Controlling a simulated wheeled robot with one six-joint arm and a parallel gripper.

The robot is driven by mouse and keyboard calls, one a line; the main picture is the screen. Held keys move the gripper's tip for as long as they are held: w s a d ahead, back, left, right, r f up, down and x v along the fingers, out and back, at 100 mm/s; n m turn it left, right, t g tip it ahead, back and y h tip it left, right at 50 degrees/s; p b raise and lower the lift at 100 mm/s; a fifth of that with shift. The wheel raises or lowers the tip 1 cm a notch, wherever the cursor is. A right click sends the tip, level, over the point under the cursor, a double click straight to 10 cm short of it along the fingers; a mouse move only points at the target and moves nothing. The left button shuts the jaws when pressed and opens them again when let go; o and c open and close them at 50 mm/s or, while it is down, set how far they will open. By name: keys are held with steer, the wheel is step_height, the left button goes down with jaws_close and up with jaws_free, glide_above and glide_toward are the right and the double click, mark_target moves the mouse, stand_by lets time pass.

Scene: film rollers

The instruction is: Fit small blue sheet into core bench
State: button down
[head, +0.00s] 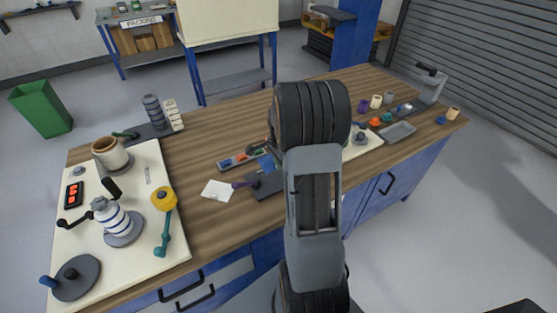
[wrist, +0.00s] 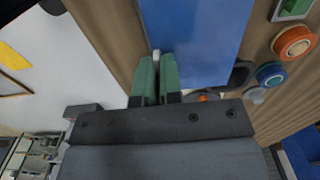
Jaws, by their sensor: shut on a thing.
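The blue sheet (wrist: 200,40) fills the upper middle of the wrist view, close to the camera. My gripper (wrist: 157,65) has two green fingers nearly together at the sheet's lower left edge, with a small pale tip between them. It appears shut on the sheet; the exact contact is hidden. In the head view a small patch of blue (head: 266,162) shows just left of my arm, which hides the gripper and most of the sheet. I cannot tell which fixture is the core bench; a dark block (head: 268,188) lies beside the blue patch.
The wooden worktop (head: 200,152) holds a cream board (head: 75,245) with a crank and rollers at left. A white card (head: 217,190) and a tray of small coloured parts (head: 238,161) lie near the middle. A grey tray (head: 398,132) and several coloured rollers stand at right.

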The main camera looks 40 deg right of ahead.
mark_target(279, 183)
steer(key=shift+a+f+b, duration=0.15)
steer(key=shift+f+b, duration=0.4)
steer(key=shift+f, duration=0.25)
steer(key=shift+f+b, duration=2.4)
steer(key=shift+f, duration=0.95)
steer(key=shift+f, duration=0.1)
steer(key=c, duration=0.8)
jaws_free()
